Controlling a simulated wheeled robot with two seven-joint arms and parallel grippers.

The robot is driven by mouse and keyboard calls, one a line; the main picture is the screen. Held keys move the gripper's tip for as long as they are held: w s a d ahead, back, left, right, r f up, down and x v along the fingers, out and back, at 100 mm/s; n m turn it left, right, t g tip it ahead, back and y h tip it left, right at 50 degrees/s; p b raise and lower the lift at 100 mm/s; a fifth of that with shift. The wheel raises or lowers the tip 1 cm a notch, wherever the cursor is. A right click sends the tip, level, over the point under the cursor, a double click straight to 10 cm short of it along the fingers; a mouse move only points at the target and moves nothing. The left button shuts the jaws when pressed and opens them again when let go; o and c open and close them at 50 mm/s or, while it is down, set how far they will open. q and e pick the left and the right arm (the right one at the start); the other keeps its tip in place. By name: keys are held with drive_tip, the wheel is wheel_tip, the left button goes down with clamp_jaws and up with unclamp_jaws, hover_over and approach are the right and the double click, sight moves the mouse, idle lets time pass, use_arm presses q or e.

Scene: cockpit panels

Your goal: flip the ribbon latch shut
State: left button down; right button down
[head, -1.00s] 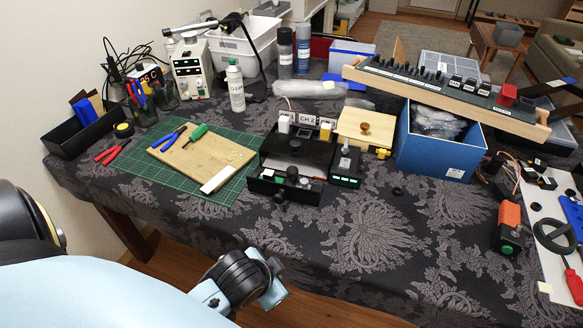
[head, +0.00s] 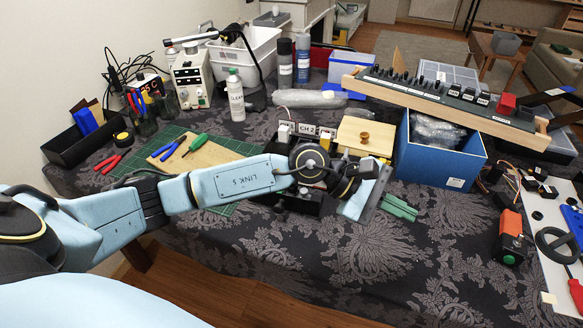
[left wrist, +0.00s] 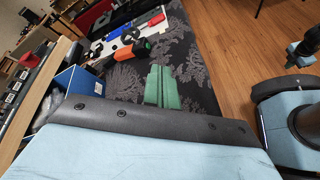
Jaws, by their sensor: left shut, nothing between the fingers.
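The black cockpit unit with the "CH 2" label (head: 306,129) stands on the patterned cloth near the table's middle. My left arm crosses in front of it and hides much of its front. I cannot make out the ribbon latch in either view. My left gripper (head: 401,208) has green fingers, pressed together and empty. It is right of the black unit and in front of the blue box, over the cloth. The green fingers also show in the left wrist view (left wrist: 162,88), side by side, pointing away over the cloth.
A blue box (head: 435,165) with bagged items stands at the right, with a long switch panel (head: 445,98) behind it. An orange-and-black part (head: 510,238) lies farther right. A wooden board (head: 205,154) with tools lies at left. The cloth at front centre is clear.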

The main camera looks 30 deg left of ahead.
use_arm(q)
drive_tip(key=w+a+f+m+y, duration=0.1)
drive_tip(key=w+a+m+y, duration=0.2)
drive_tip(key=a+y, duration=0.4)
drive_tip(key=w+a+f+m+g+y, duration=0.1)
drive_tip(key=w+a+m+y, duration=0.2)
drive_tip(key=a+y, duration=0.5)
drive_tip(key=a+m, duration=0.1)
drive_tip(key=a, duration=1.2)
drive_tip(key=shift+a, duration=0.15)
use_arm(e)
drive_tip(key=shift+s, duration=0.2)
use_arm(q)
drive_tip(key=shift+f, duration=0.15)
